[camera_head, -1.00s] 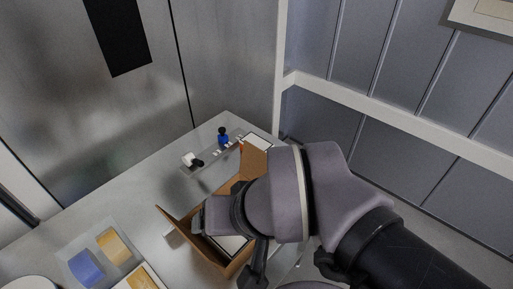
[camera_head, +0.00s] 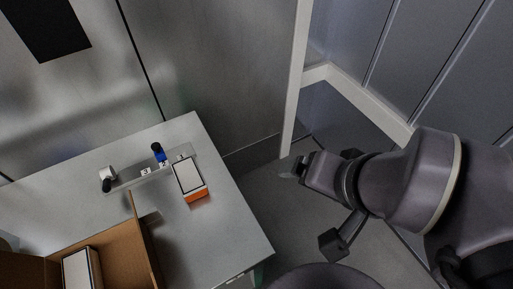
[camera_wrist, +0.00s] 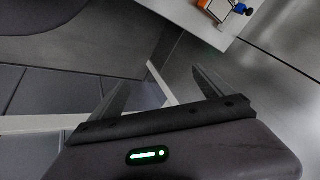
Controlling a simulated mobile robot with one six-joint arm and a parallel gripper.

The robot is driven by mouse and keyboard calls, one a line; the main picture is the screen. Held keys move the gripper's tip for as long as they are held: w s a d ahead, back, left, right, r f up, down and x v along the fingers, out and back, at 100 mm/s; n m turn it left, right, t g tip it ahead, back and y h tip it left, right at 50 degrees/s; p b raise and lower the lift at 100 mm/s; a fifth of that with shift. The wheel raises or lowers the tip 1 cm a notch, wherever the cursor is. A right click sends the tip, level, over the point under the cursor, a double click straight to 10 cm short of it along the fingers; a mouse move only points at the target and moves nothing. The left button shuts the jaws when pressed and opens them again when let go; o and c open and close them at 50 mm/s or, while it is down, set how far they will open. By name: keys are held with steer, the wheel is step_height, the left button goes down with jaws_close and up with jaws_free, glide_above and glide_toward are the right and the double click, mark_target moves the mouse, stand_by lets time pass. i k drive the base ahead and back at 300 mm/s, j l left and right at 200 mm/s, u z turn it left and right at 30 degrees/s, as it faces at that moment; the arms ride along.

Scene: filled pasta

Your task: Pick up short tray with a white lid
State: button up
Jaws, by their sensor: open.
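A tray with a white lid and orange side (camera_head: 188,178) lies on the right part of the table in the head view. Its orange edge also shows at the top of the wrist view (camera_wrist: 204,4). A second white-topped tray (camera_head: 78,270) stands inside an open cardboard box (camera_head: 122,240) at the lower left; its height is hard to judge. My gripper (camera_wrist: 160,78) is open and empty, its two fingers apart over the floor. In the head view my arm's end is off the table, to the right of the orange-sided tray.
A clear holder (camera_head: 165,172) with a blue-and-black item (camera_head: 158,153) and small number labels is beside the orange-sided tray. A white-and-black item (camera_head: 107,178) is to its left. The grey table (camera_head: 215,235) is bare at its right front. A white post (camera_head: 296,85) rises behind my arm.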

mark_target(192, 185)
steer(key=i+l+u, duration=0.65)
steer(key=l, duration=0.2)
steer(key=i+u, duration=0.2)
steer(key=u, duration=0.25)
steer(key=i+l+u, duration=0.1)
steer(key=u, duration=0.35)
steer(key=i+l+u, duration=0.15)
steer(key=u, duration=0.25)
steer(key=i+l+u, duration=0.2)
steer(key=u, duration=0.25)
steer(key=i+l+u, duration=0.1)
steer(key=l+u, duration=0.2)
steer(key=u, duration=0.15)
